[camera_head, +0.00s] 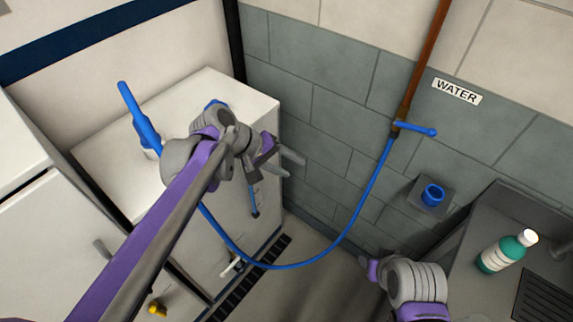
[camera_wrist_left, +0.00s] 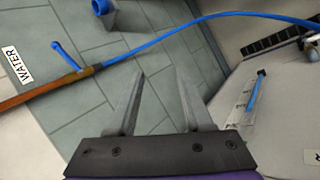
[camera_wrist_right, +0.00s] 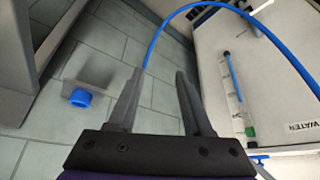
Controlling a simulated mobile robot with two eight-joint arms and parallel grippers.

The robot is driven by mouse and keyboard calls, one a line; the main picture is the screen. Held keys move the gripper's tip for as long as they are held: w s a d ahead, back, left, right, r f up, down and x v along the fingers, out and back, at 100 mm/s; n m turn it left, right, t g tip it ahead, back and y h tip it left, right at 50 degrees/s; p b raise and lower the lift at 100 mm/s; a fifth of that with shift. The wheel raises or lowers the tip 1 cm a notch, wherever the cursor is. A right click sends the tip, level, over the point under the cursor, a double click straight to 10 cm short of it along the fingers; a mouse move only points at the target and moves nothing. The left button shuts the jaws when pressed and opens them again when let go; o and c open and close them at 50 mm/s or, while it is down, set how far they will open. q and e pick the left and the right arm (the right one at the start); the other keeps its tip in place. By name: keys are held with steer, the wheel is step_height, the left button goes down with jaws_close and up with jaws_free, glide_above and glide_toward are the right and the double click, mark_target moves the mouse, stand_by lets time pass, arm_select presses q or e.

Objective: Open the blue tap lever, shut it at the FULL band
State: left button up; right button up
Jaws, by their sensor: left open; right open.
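The blue tap lever (camera_head: 417,129) sticks out to the right, across the copper pipe on the wall. It also shows in the left wrist view (camera_wrist_left: 68,57). The level tube (camera_wrist_right: 239,98) on the white tank holds a blue column at one end; a green band (camera_wrist_right: 250,131) marks the other end, with a clear gap between. My left gripper (camera_head: 292,166) is open and empty in front of the tank, left of and below the lever, touching neither. My right gripper (camera_wrist_right: 159,72) is open and empty; in the head view its fingers cannot be made out.
A blue hose (camera_head: 345,233) hangs in a loop from the tap towards the white tank (camera_head: 110,162). A wall holder with a blue ring (camera_head: 432,194) sits below the lever. A teal bottle (camera_head: 503,252) stands on the grey counter at right. A WATER label (camera_head: 457,91) is above the lever.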

mark_target(415, 127)
steer(key=shift+c, duration=0.2)
